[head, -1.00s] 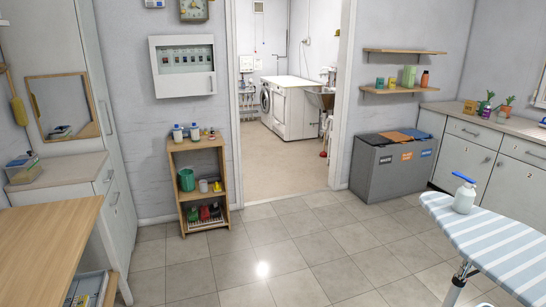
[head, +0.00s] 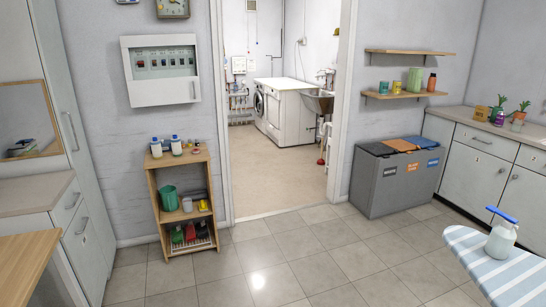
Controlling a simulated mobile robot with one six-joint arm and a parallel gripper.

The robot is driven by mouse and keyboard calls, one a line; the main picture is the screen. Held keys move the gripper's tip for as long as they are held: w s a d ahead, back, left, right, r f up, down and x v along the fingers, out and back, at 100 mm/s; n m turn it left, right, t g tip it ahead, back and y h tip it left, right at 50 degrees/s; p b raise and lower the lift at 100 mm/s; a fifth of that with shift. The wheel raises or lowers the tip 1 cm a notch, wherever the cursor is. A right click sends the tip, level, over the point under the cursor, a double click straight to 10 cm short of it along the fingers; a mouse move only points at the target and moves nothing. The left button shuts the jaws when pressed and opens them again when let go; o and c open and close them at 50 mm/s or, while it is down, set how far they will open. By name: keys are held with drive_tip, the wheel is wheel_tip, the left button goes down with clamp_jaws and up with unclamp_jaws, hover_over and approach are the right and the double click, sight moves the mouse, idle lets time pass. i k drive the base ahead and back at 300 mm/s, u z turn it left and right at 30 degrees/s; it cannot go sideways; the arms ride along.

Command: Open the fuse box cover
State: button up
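The fuse box (head: 161,71) is a white wall-mounted box on the grey wall, left of the doorway. Its cover (head: 163,62) has a clear window with a row of dark switches behind it. A small handle (head: 193,90) shows at the lower right of the box. The cover looks shut. My gripper is not in view.
A wooden shelf unit (head: 157,210) with bottles and a green bucket stands on the floor below the fuse box. White cabinets are at left, a wooden table (head: 20,262) at lower left. Grey bins (head: 376,190) and an ironing board (head: 490,262) are at right. The middle floor is clear.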

sight(169, 90)
drive_tip(key=u, duration=0.2)
drive_tip(key=i, duration=1.65)
drive_tip(key=u, duration=0.75)
drive_tip(key=i, duration=0.6)
drive_tip(key=u, duration=1.15)
drive_tip(key=i, duration=0.95)
drive_tip(key=u, duration=0.55)
